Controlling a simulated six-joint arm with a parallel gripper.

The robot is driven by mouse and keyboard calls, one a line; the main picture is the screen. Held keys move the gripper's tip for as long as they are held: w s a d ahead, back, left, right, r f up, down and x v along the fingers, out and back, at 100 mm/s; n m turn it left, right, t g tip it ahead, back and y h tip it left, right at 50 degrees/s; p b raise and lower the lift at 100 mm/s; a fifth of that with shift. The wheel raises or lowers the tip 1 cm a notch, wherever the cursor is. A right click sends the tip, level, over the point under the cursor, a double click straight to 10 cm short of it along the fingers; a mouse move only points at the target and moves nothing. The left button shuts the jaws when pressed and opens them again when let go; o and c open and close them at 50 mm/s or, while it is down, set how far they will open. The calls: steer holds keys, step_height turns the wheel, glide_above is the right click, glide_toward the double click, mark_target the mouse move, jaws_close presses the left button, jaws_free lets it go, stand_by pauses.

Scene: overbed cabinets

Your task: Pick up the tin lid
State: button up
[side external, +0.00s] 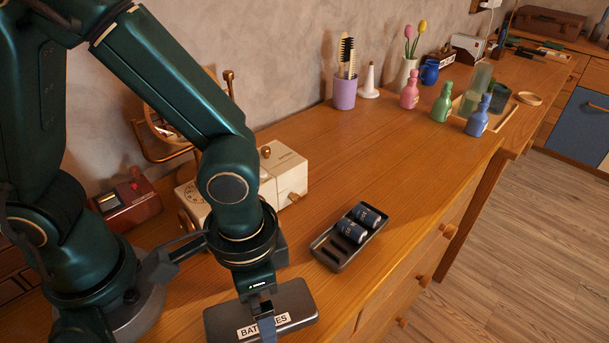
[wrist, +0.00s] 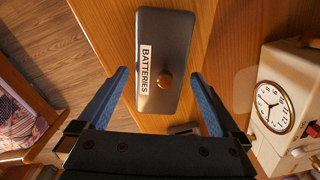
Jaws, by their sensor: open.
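The tin lid is a dark grey rounded rectangle with a white "BATTERIES" label; it lies flat on the wooden top in the side view (side external: 294,302) and shows in the wrist view (wrist: 177,34). A round copper-brown knob (wrist: 165,80) stands on it, hidden behind my gripper in the side view. My gripper (side external: 266,322) is open above the lid. In the wrist view its blue fingers (wrist: 158,75) are spread on either side of the lid and its knob, with nothing held between them. Contact with the lid cannot be told.
The open tin (side external: 329,253) with two dark batteries (side external: 355,225) sits right of the lid. A cream clock box (side external: 290,174) stands behind, also in the wrist view (wrist: 284,108). A red device (side external: 128,203) is at left. Bottles and a purple cup (side external: 344,93) are farther back.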

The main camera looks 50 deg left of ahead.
steer(key=shift+f, duration=0.4)
steer(key=c, duration=1.2)
steer(key=shift+r, duration=0.15)
